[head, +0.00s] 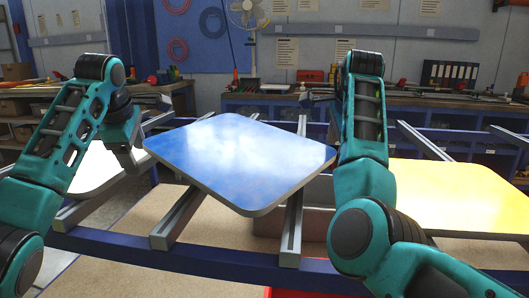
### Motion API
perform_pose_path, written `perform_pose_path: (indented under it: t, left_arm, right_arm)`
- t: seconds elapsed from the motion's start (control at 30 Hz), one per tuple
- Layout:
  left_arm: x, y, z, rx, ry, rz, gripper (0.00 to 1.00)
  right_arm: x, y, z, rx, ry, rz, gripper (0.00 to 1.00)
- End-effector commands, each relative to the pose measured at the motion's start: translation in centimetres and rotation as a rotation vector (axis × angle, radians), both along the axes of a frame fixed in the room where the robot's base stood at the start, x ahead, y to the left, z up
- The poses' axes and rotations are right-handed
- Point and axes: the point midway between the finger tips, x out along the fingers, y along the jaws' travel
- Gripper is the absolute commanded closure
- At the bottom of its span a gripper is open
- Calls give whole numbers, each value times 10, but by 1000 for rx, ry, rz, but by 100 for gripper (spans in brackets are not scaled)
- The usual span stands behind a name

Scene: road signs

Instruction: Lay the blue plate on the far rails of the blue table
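The blue plate (240,160) is a broad, flat board with rounded corners and a grey rim, in the middle of the head view. It lies over the metal rails (291,235) of the blue table (210,257); I cannot tell whether it touches them. Its near corner points toward me. My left gripper (132,160) hangs at the plate's left corner; its fingers are not clear, so its grip cannot be told.
A yellow plate (460,193) lies on the right. A white plate (95,168) lies on the left, partly behind my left arm. Beyond stand a workbench (260,103) with tools and a fan (247,14). A red object (310,292) shows at the bottom edge.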

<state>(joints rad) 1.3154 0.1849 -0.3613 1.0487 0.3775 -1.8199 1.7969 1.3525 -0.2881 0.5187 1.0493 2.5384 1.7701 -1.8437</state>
Motion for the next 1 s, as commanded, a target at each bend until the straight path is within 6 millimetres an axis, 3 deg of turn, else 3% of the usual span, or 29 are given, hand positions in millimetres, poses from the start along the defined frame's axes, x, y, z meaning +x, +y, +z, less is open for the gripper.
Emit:
perform_pose_path:
  t: [0.03,0.53,0.83,1.0]
  left_arm:
    - [-1,-16,-4,-12,-4,-41,36]
    - [-1,-16,-31,-12,-4,-41,36]
    - [0,-7,-27,-12,-10,-41,36]
    - [1,5,-25,-15,-17,-38,21]
  right_arm:
    - [1,15,-4,17,-2,26,36]
    - [1,15,-31,17,-2,26,36]
    - [1,6,-29,25,-1,26,36]
    - [0,-5,-28,31,-3,27,36]
